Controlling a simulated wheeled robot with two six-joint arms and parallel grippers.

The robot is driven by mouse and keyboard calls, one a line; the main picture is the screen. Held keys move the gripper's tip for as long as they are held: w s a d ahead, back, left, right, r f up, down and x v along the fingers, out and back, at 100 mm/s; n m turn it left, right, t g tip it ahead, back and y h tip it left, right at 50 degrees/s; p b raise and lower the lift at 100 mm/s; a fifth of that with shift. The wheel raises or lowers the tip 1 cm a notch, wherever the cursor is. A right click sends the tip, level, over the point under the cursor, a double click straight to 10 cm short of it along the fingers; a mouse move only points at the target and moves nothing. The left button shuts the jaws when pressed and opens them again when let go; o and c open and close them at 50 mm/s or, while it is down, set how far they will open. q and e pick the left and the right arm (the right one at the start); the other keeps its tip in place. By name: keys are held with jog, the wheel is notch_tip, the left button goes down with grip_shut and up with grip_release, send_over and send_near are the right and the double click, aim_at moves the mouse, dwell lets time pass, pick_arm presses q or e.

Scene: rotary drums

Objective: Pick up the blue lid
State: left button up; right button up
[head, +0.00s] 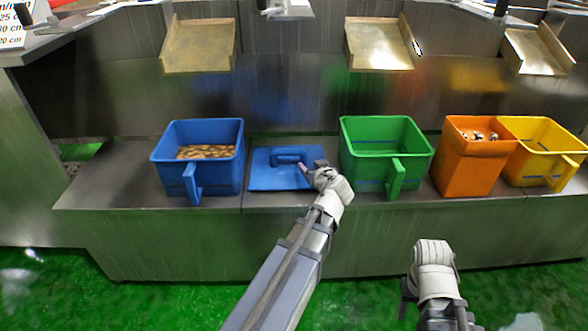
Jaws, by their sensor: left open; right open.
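The blue lid (268,178) lies flat on the steel ledge, between the blue bin and the green bin. It has a raised blue handle in its middle. My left gripper (311,171) is open at the lid's right side, just right of the handle. It covers part of the lid's right edge, and I cannot tell whether it touches the lid. My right gripper (407,292) is open and low at the lower right, in front of the ledge and away from the lid. Its fingers are small and partly hidden.
A blue bin (221,178) with brown pieces stands left of the lid. A green bin (376,173) stands close on the right. An orange bin (467,172) and a yellow bin (532,170) stand further right. Metal chutes (198,55) hang above.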

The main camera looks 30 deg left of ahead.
aim_at(304, 161)
pick_arm(q)
jog(key=shift+b+x, duration=0.5)
jog(key=shift+x, duration=0.85)
jog(key=b+x, duration=0.1)
jog(key=x, duration=0.1)
jog(key=b+x, duration=0.1)
jog(key=x, duration=0.1)
jog(key=shift+s+a+f, duration=0.15)
jog(key=shift+s+f, duration=0.05)
jog(key=shift+f, duration=0.15)
jog(key=shift+w+a+f, duration=0.15)
jog(key=shift+w+a, duration=0.15)
jog(key=shift+a, duration=0.05)
jog(key=shift+c, duration=0.2)
grip_shut()
